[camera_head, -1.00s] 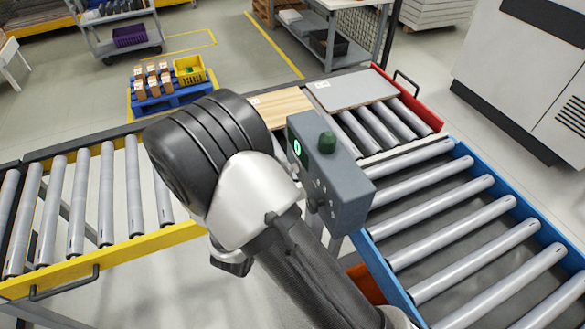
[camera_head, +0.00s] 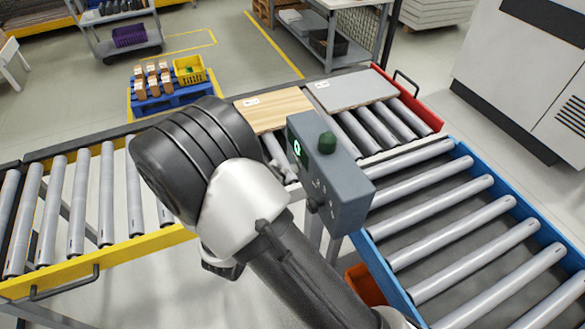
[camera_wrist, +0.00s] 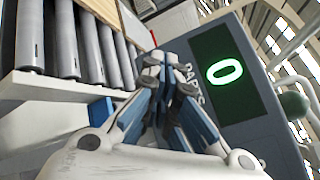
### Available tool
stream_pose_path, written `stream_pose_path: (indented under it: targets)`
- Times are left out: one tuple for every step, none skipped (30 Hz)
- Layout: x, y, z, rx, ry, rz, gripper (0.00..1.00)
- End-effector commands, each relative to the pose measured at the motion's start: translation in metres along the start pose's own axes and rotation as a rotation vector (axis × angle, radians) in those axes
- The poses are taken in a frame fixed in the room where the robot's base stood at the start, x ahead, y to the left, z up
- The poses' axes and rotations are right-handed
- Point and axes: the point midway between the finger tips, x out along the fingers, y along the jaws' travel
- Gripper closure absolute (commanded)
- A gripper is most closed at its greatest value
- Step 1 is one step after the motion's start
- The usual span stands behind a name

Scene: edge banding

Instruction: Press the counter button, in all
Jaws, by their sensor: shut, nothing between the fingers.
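The counter is a grey-blue box (camera_head: 345,190) standing at the middle of the head view, with a dark green domed button (camera_head: 327,142) on top. Its small display (camera_head: 297,147) glows green. In the wrist view the display (camera_wrist: 224,72) reads 0, and the button (camera_wrist: 293,105) shows at the right edge, partly cut by the glare behind. My gripper (camera_wrist: 165,72) is shut and empty in front of the box's face, left of the display and apart from the button. In the head view my arm hides the gripper.
A wood-coloured panel (camera_head: 275,108) and a grey panel (camera_head: 352,91) lie on the rollers behind the counter. A blue-framed roller conveyor (camera_head: 470,215) runs at the right and a yellow-framed one (camera_head: 110,258) at the left. An orange bin (camera_head: 365,284) sits below.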

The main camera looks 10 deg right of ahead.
Motion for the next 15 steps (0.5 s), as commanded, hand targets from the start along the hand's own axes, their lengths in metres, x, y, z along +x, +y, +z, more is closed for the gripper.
stream_pose_path:
  targets:
    - [0.0, 0.0, 0.0, 0.0, 0.0, 0.0, 1.0]
    - [0.0, 0.0, 0.0, 0.0, 0.0, 0.0, 1.0]
    - [0.0, 0.0, 0.0, 0.0, 0.0, 0.0, 1.0]
    - [-0.001, 0.0, 0.001, 0.0, -0.001, 0.0, 1.0]
    - [-0.001, 0.001, 0.001, 0.0, -0.001, 0.0, 1.0]
    - [-0.003, 0.002, 0.003, 0.001, -0.001, 0.001, 1.0]
    - [-0.005, 0.004, 0.004, 0.001, -0.002, 0.001, 1.0]
    - [-0.007, 0.005, 0.006, 0.001, -0.003, 0.002, 1.0]
    - [-0.01, 0.008, 0.008, 0.001, -0.003, 0.002, 1.0]
    - [-0.012, 0.009, 0.01, 0.001, -0.003, 0.002, 1.0]
    - [-0.014, 0.01, 0.011, 0.001, -0.003, 0.002, 1.0]
    - [-0.017, 0.013, 0.013, 0.0, -0.003, 0.002, 1.0]
    - [-0.019, 0.014, 0.015, 0.0, -0.003, 0.002, 1.0]
    - [-0.021, 0.015, 0.016, 0.001, -0.002, 0.002, 1.0]
    - [-0.024, 0.018, 0.018, 0.002, -0.003, 0.002, 1.0]
